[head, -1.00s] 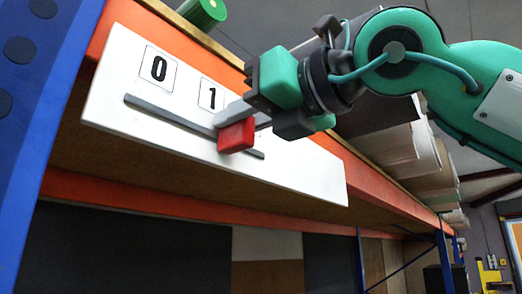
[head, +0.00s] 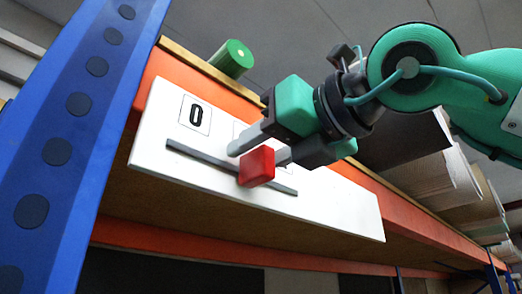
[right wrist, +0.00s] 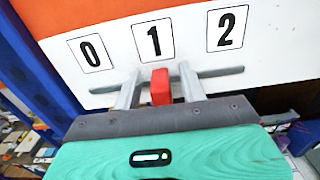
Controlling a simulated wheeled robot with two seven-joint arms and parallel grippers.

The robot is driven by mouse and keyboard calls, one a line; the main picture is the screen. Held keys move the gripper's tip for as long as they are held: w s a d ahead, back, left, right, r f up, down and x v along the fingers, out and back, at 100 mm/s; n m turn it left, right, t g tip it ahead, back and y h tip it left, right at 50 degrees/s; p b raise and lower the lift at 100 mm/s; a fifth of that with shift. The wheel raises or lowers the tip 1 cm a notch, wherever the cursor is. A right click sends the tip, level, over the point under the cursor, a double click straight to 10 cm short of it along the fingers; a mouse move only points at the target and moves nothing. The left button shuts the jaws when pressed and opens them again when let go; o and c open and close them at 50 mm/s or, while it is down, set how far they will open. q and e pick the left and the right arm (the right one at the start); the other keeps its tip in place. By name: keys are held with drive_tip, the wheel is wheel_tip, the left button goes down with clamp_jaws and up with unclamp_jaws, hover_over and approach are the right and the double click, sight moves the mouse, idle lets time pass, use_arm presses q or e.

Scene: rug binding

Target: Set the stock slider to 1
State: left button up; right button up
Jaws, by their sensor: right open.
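The red slider knob (head: 257,168) sits on a dark slot (head: 205,160) in a tilted white panel (head: 345,212). In the right wrist view the red knob (right wrist: 160,88) stands below the label 1 (right wrist: 153,40), between the labels 0 (right wrist: 90,52) and 2 (right wrist: 227,28). My right gripper (head: 260,150) is open, with one finger on each side of the knob. In the right wrist view gaps show between the knob and both fingers. In the head view the gripper largely hides the labels 1 and 2. My left gripper is not in view.
The panel is fixed to an orange shelf beam (head: 185,72). A blue perforated upright (head: 85,110) stands close on the left. A green cylinder (head: 232,57) lies on the shelf above the panel. Stacked boards (head: 450,190) fill the shelf at right.

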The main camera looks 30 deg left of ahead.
drive_tip(key=shift+s+d+f, duration=0.1)
drive_tip(key=shift+d, duration=0.25)
drive_tip(key=b+v, duration=0.5)
drive_tip(key=v, duration=0.8)
